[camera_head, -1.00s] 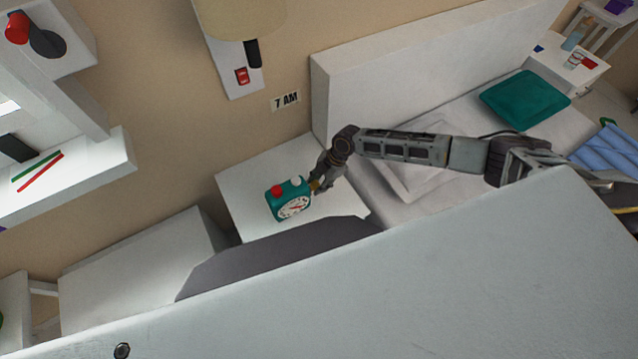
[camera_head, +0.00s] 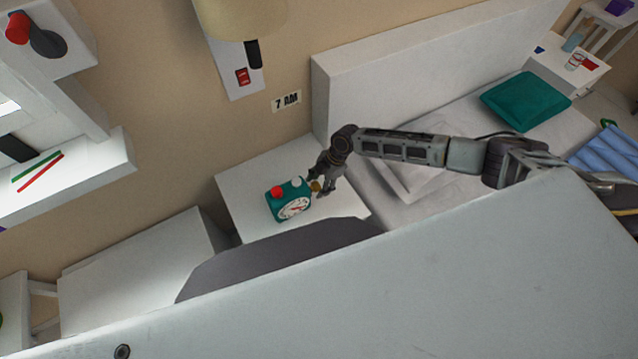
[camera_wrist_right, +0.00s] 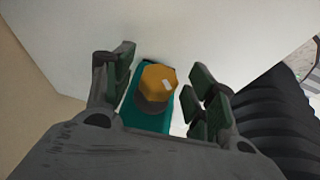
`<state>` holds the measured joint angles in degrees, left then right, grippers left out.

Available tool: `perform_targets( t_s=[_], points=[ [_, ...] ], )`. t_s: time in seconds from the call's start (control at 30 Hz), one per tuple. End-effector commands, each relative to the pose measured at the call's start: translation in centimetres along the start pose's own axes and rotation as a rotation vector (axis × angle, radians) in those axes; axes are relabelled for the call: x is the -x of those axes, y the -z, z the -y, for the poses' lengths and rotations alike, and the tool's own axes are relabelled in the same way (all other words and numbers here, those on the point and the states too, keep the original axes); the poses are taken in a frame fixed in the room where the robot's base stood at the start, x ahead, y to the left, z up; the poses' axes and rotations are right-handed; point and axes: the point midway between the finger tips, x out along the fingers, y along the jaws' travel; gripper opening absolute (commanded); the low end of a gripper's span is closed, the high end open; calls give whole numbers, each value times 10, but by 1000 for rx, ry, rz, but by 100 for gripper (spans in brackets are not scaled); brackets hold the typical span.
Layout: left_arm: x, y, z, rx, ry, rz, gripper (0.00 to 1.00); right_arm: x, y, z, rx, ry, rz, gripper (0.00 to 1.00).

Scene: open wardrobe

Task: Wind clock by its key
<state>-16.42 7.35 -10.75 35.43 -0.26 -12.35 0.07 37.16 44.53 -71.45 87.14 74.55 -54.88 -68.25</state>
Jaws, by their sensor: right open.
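The teal clock (camera_head: 280,204) stands on the white nightstand, with a white dial and a red and a white knob on top. Its gold key (camera_head: 316,186) sticks out on the side facing my right gripper (camera_head: 321,186). In the right wrist view the gold key (camera_wrist_right: 159,83) lies between the two fingers of the right gripper (camera_wrist_right: 158,92), with a gap on each side. The teal clock body (camera_wrist_right: 145,120) shows behind it. The right gripper is open. My left gripper is not in view.
The white nightstand (camera_head: 240,180) has bare room around the clock. A bed with a white headboard (camera_head: 420,70) stands to the right. A lamp (camera_head: 240,20) and a "7 AM" sign (camera_head: 286,100) are on the wall. A large white surface (camera_head: 400,290) fills the foreground.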

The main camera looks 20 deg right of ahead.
Motion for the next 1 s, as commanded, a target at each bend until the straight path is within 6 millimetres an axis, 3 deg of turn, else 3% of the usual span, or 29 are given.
perform_targets(
  t_s=[0.1,0.47,1.0],
  points=[
    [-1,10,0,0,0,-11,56,0,0,0,0,0,0,56],
    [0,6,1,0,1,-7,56,18,0,-1,0,-1,0,56],
    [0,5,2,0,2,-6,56,94,0,-1,1,-2,1,56]
  ],
)
